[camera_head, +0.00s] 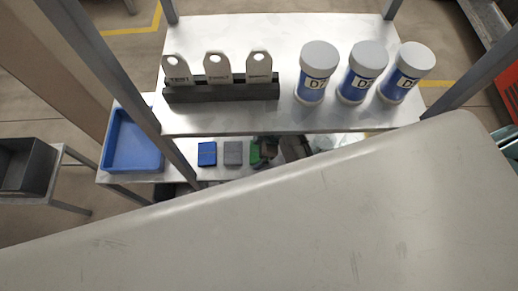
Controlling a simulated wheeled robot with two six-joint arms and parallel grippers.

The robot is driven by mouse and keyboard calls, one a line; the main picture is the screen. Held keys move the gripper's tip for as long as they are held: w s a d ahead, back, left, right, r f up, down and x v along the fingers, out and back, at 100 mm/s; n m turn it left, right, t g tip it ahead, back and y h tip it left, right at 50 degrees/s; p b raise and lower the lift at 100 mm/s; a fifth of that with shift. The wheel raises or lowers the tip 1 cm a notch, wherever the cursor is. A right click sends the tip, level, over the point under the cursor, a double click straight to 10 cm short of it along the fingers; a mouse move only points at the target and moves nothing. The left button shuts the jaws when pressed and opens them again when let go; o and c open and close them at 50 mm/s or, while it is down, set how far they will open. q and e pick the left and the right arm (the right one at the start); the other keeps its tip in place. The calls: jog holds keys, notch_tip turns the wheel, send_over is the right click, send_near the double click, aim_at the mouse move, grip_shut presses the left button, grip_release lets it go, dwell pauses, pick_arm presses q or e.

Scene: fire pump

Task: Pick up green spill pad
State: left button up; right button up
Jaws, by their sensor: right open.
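The green spill pad (255,157) lies on the lower shelf, to the right of a grey pad (233,153) and a blue pad (207,154). It is mostly covered by my right gripper (265,149), which is small and dark in this view. The right gripper is open and is at the green pad, with its arm coming in from the right. Whether the fingers touch the pad I cannot tell. My left gripper is not in view.
An upper shelf (225,118) overhangs the pads, with several tags in a dark rack (222,92) and three white-blue jars (362,80). A blue tray (133,142) stands left. A large pale surface hides the foreground.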

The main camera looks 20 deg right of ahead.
aim_at(254, 151)
jog(key=shift+s+a, duration=0.1)
jog(key=c, duration=0.9)
jog(key=shift+r+b, duration=0.5)
notch_tip(254, 151, up, 2)
jog(key=shift+b, duration=0.65)
jog(key=s+d+r+b, duration=0.1)
jog(key=s+d+b, duration=0.1)
jog(key=s, duration=0.5)
jog(key=s+d+r+b, duration=0.1)
jog(key=s+d+b, duration=0.1)
jog(key=s, duration=0.6)
jog(key=shift+s+b, duration=0.25)
jog(key=shift+b, duration=0.35)
